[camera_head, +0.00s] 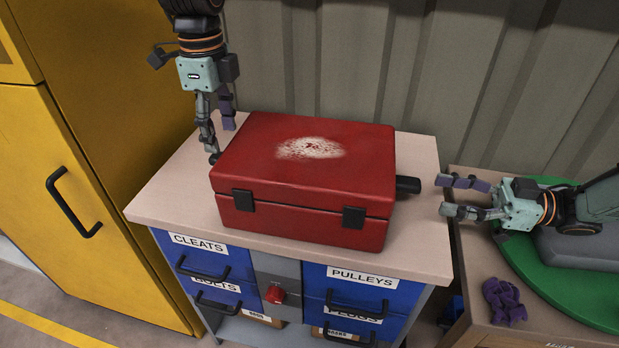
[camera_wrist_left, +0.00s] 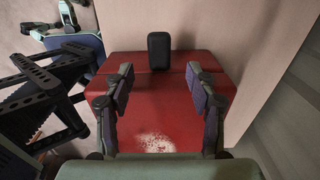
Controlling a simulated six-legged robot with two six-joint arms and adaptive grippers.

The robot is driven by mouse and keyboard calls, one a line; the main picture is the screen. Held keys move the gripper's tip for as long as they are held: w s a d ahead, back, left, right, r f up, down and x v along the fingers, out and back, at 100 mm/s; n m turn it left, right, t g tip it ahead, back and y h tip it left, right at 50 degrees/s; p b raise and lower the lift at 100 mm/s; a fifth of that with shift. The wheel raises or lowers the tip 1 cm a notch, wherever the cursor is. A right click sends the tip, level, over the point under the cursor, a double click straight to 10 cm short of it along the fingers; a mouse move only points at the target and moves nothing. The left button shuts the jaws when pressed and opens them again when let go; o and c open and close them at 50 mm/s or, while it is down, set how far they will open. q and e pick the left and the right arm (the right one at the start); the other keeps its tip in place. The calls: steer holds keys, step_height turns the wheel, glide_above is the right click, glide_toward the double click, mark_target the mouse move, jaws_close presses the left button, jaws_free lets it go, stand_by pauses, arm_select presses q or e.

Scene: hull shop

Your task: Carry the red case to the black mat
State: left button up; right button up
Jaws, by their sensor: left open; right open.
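The red case (camera_head: 300,180), with a pale worn patch on its lid and two dark latches, lies shut on a pale-topped drawer cabinet (camera_head: 165,195). A black handle (camera_head: 407,185) sticks out from its right end. My left gripper (camera_head: 220,140) points down, open, at the case's left end. In the left wrist view the case (camera_wrist_left: 185,115) lies beyond the open fingers (camera_wrist_left: 159,73), with a black handle (camera_wrist_left: 158,50) in line with the gap between them. My right gripper (camera_head: 445,195) is open, to the right of the right handle and apart from it. I see no black mat.
A yellow cabinet (camera_head: 90,160) stands at the left and a ribbed wall (camera_head: 330,60) behind. Blue labelled drawers (camera_head: 345,290) and a red knob (camera_head: 275,295) are below the case. On the right bench lie a purple cloth item (camera_head: 505,300) and a green curved piece (camera_head: 560,285).

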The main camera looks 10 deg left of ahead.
mark_target(410, 188)
arm_select(q)
steer(key=shift+s+d+r, duration=0.15)
steer(key=shift+r, duration=0.05)
arm_select(e)
steer(key=shift+s+d+r, duration=0.1)
steer(key=shift+s+d, duration=0.05)
arm_select(q)
steer(key=shift+f, duration=0.15)
arm_select(e)
steer(key=shift+a, duration=0.2)
arm_select(q)
step_height(410, 188, down, 7)
steer(key=shift+f, duration=0.1)
arm_select(e)
steer(key=a, duration=0.7)
arm_select(q)
steer(key=shift+f, duration=0.25)
arm_select(e)
steer(key=shift+a, duration=0.3)
arm_select(q)
steer(key=shift+c, duration=0.4)
arm_select(e)
steer(key=shift+c, duration=0.4)
